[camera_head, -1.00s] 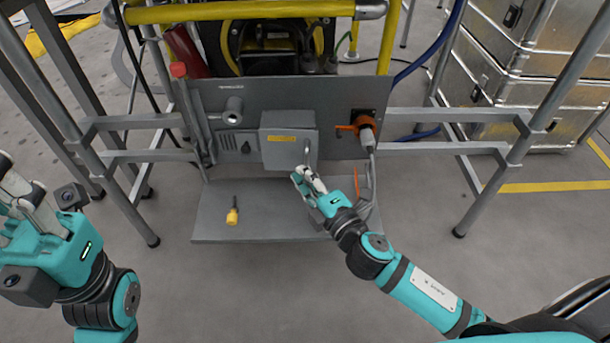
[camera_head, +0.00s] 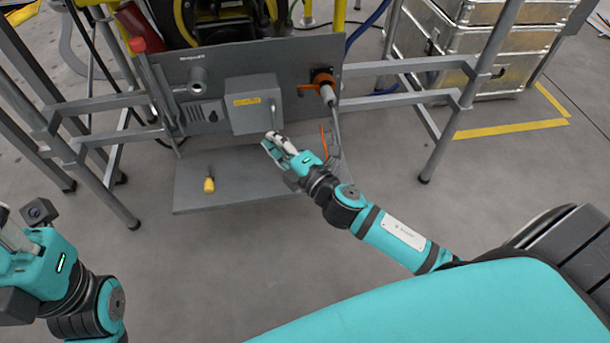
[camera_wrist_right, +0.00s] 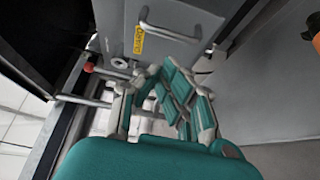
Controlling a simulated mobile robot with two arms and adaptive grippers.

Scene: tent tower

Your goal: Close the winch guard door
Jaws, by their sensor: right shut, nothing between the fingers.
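The winch guard door (camera_head: 250,115) is the front of a grey box on the upright grey panel, with a yellow label and a bar handle (camera_head: 273,112) at its right side. It looks flush with the box, but I cannot tell if it is fully closed. It also shows in the right wrist view (camera_wrist_right: 165,48), handle included. My right gripper (camera_head: 270,141) is shut and empty, just below the handle, apparently apart from it; its fingers (camera_wrist_right: 152,75) show in the wrist view. My left gripper (camera_head: 5,222) is at the left edge, partly cut off, far from the door.
An orange-handled fitting (camera_head: 322,82) sits right of the box, with a cable hanging below. A yellow-handled tool (camera_head: 209,184) lies on the grey base plate (camera_head: 240,190). Metal frame legs (camera_head: 470,90) stand at both sides. Silver cases (camera_head: 460,60) stand back right. Floor in front is clear.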

